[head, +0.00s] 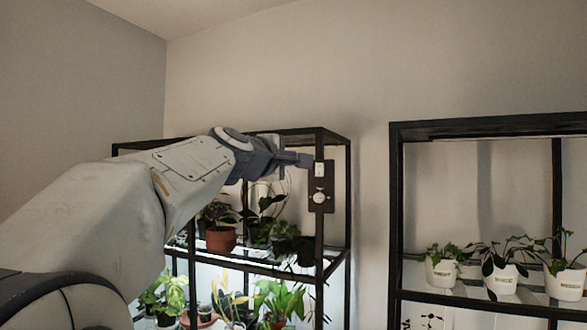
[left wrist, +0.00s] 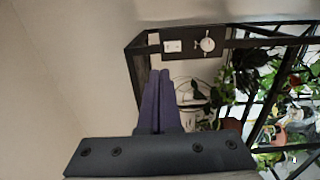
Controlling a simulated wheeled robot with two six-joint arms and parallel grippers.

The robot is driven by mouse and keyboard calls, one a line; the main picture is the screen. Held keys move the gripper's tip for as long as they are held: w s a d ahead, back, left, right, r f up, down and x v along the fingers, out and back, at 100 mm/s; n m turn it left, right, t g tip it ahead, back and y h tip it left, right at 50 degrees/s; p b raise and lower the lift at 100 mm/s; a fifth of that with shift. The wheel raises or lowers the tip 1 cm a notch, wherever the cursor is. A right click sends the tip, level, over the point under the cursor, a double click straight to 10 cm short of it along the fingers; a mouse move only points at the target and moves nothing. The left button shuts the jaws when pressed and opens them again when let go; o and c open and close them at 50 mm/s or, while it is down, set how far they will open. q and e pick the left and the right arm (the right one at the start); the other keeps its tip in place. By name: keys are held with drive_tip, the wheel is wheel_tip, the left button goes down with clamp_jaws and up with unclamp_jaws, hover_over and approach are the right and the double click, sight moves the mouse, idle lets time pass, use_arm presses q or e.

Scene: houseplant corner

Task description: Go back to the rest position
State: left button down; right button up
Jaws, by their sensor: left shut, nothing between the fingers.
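My left gripper (head: 308,160) reaches in from the left in the head view, and its fingers are closed together with nothing between them. Its fingertips are beside a dark panel (head: 321,203) on the front post of the left shelf. The panel carries a white switch (head: 319,169) and a round white dial (head: 319,197). In the left wrist view the shut fingers (left wrist: 159,75) point toward the panel, with the switch (left wrist: 172,46) and dial (left wrist: 207,44) ahead of the tips. A small gap shows there. My right gripper is in neither view.
The black left shelf (head: 333,139) holds several plants, including one in a terracotta pot (head: 221,239), with a bright lower level. A second black rack (head: 480,126) at right holds plants in white pots (head: 503,279). Bare wall lies above and between them.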

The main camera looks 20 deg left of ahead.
use_arm(q)
drive_tip(key=shift+s, duration=0.55)
drive_tip(key=shift+f, duration=0.1)
drive_tip(key=s+d+f+m+g+h, duration=0.2)
drive_tip(key=s+d+f+m+g, duration=0.3)
drive_tip(key=d+f, duration=0.7)
drive_tip(key=s+d+f+m+g+h, duration=0.25)
drive_tip(key=d+f+m+g, duration=0.5)
drive_tip(key=f, duration=0.75)
drive_tip(key=s+d+f+m, duration=0.3)
drive_tip(key=s+d+f, duration=0.2)
drive_tip(key=s+f, duration=0.35)
drive_tip(key=s+a+f+m+g+y, duration=0.2)
drive_tip(key=s+f+m+g, duration=0.1)
drive_tip(key=s+f, duration=0.4)
drive_tip(key=s+a+f+m+g+y, duration=0.2)
drive_tip(key=s+f+m, duration=0.4)
drive_tip(key=s, duration=0.5)
wheel_tip(320, 180, down, 2)
drive_tip(key=shift+a+f+g, duration=0.1)
drive_tip(key=shift+a+g, duration=0.05)
drive_tip(key=shift+g, duration=0.3)
